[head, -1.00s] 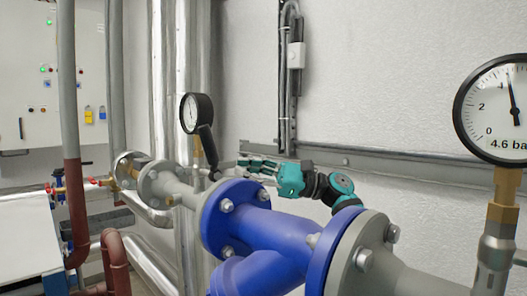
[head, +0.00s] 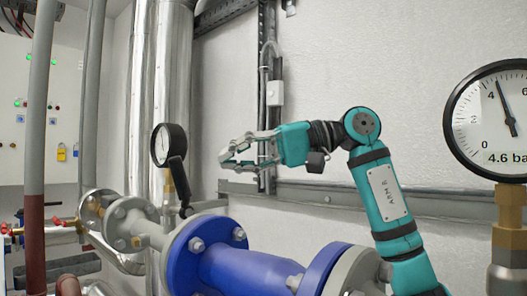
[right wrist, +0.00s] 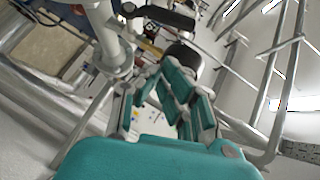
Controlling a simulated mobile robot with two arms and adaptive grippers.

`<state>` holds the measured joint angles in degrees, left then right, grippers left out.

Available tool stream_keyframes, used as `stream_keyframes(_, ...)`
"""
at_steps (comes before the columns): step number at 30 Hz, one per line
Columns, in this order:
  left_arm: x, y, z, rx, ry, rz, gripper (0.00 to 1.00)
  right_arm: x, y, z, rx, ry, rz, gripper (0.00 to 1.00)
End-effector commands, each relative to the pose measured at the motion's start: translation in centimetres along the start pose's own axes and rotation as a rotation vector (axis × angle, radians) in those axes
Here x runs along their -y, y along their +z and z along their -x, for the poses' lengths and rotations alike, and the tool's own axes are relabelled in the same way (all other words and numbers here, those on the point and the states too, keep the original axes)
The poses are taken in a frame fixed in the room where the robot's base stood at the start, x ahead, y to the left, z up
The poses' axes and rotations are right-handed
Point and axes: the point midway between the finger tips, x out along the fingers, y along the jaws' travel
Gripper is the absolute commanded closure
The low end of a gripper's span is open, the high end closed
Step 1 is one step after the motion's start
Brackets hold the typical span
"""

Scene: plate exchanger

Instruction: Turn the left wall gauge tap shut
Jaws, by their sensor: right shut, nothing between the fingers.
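The left gauge (head: 168,145) has a black case and a white dial. It stands upright on a brass stem (head: 182,184) above the flanged pipe. Its tap has a black lever (head: 178,172), slanting steeply beside the stem, its wider end up near the gauge. My right gripper (head: 224,157) is shut and empty, to the right of the gauge and lever, apart from them in the picture. In the right wrist view the fingers (right wrist: 165,72) point toward a dark round part, seemingly the gauge (right wrist: 184,57), and a black lever-like bar (right wrist: 158,15). My left gripper is out of view.
The blue valve body (head: 240,268) and its flanges lie below my right arm. A large gauge (head: 500,120) reading 4.6 bar stands at the right. A grey rail (head: 340,196) runs along the wall behind. A control cabinet (head: 40,110) is at the far left.

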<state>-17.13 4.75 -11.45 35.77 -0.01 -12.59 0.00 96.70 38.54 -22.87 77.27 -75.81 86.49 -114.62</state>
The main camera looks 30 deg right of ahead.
Motion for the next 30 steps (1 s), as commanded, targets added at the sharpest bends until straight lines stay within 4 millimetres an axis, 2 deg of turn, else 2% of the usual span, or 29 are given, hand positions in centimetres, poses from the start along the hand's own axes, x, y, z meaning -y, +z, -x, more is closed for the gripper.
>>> stream_keyframes(1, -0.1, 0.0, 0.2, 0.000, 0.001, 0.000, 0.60, 0.0, 0.0, -1.1, 0.004, 0.000, -0.001, 1.00)
stream_keyframes(3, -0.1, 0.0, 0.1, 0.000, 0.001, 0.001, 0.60, 0.0, 0.6, -2.1, 0.002, 0.000, 0.004, 1.00)
stream_keyframes(9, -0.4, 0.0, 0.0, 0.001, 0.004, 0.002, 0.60, 0.0, 2.4, -3.8, 0.001, -0.001, 0.001, 1.00)
stream_keyframes(30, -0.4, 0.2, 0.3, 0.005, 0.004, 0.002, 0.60, 0.2, 3.0, -4.4, 0.001, -0.001, -0.002, 1.00)
